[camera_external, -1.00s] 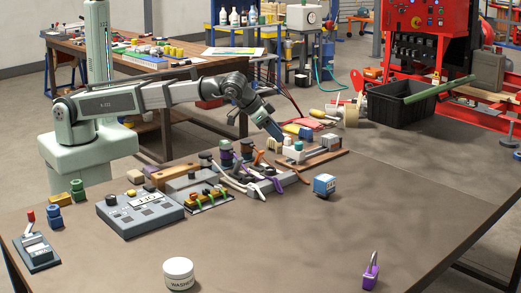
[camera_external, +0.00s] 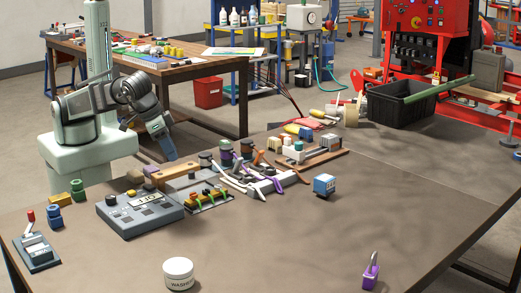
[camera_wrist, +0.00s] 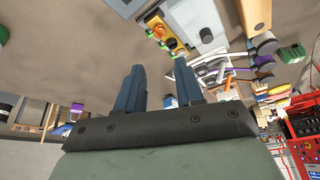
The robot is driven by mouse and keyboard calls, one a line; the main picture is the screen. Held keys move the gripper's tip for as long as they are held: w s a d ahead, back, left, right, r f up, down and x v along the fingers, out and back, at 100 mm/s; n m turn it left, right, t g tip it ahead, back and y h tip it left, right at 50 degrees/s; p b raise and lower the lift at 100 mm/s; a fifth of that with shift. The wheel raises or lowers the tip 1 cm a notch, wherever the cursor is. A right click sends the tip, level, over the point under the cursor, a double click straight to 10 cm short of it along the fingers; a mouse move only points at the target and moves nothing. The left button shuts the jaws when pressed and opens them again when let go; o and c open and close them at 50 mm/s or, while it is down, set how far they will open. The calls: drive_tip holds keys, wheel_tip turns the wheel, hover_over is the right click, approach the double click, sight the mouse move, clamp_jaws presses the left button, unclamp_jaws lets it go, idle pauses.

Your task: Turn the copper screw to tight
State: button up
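I cannot pick out the copper screw for certain in either view. A small orange-brown piece (camera_external: 259,157) stands among the fittings at the middle back of the table, too small to identify. My gripper (camera_external: 167,152) hangs folded close to my base, off the table's back left edge and well left of those fittings. In the wrist view my gripper (camera_wrist: 158,70) shows two blue fingers standing apart with nothing between them.
A grey control box (camera_external: 140,212), a wooden block (camera_external: 178,178) and a strip with coloured levers (camera_external: 206,198) stand nearest my arm. The table's right half is mostly clear.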

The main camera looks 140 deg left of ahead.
sight(194, 196)
drive_tip(key=x, duration=1.3)
drive_tip(key=shift+f, duration=0.35)
drive_tip(key=shift+c, duration=0.2)
clamp_jaws()
